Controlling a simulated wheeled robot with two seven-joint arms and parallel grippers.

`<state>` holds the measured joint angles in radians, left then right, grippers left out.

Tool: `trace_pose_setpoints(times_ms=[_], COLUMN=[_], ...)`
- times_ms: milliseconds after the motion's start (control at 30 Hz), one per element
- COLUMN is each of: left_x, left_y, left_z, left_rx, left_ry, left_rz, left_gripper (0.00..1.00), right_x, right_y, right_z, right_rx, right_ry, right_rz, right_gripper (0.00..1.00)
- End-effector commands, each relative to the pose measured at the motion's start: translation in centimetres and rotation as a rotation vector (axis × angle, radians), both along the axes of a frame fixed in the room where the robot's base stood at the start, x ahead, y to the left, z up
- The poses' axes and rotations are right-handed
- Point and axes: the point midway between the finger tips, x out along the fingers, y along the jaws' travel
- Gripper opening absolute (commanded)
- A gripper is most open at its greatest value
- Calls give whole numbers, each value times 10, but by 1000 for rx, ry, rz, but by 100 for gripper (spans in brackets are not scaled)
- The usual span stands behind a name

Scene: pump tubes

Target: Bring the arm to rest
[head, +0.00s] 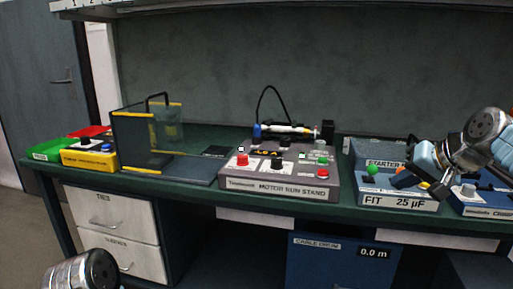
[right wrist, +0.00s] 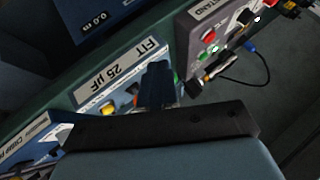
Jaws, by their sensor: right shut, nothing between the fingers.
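My right gripper (head: 402,181) is at the right of the head view, above the blue tray labelled "FIT 25 µF" (head: 398,203). Its dark fingers are together and hold nothing. In the right wrist view the shut fingers (right wrist: 158,86) show in front of the same tray (right wrist: 95,92), hiding part of its contents. I cannot tell how high the fingers are above it. A metal part of my left arm shows at the bottom left of the head view; the left gripper itself is out of view.
The motor run stand (head: 280,180) is at the middle of the green bench, with a pump tube and a black cable behind its buttons. A yellow-edged guard (head: 148,140), a yellow box (head: 90,158) and a green bin (head: 50,149) are at left. A blue box (head: 485,203) is at far right.

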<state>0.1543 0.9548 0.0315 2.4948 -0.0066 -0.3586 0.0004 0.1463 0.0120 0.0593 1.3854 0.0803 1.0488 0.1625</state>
Motion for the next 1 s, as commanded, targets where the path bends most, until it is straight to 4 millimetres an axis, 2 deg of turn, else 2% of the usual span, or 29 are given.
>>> trace_pose_setpoints(times_ms=[267,467,567,667,700,767,800,867,900,967,1000], left_x=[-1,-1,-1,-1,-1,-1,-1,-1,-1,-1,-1], left_y=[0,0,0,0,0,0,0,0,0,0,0], left_z=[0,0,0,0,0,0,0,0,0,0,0], left_rx=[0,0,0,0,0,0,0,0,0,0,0], left_ry=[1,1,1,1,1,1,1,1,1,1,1], left_rz=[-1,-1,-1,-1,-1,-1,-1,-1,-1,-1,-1], left_gripper=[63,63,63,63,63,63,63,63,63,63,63], right_x=[26,47,54,52,47,34,22,0,-19,-51,-74], right_y=[13,34,49,71,83,100,111,129,140,157,168], right_z=[-58,-134,-188,-259,-292,-342,-373,-418,-446,-485,-507], right_rx=[-5,-13,-18,-25,-28,-33,-38,-43,-44,-48,-49], right_ry=[49,111,154,209,237,278,303,342,370,408,433], right_rz=[15,38,56,83,97,119,135,161,180,209,228], right_gripper=[0,0,0,0,0,0,0,0,0,0,0])
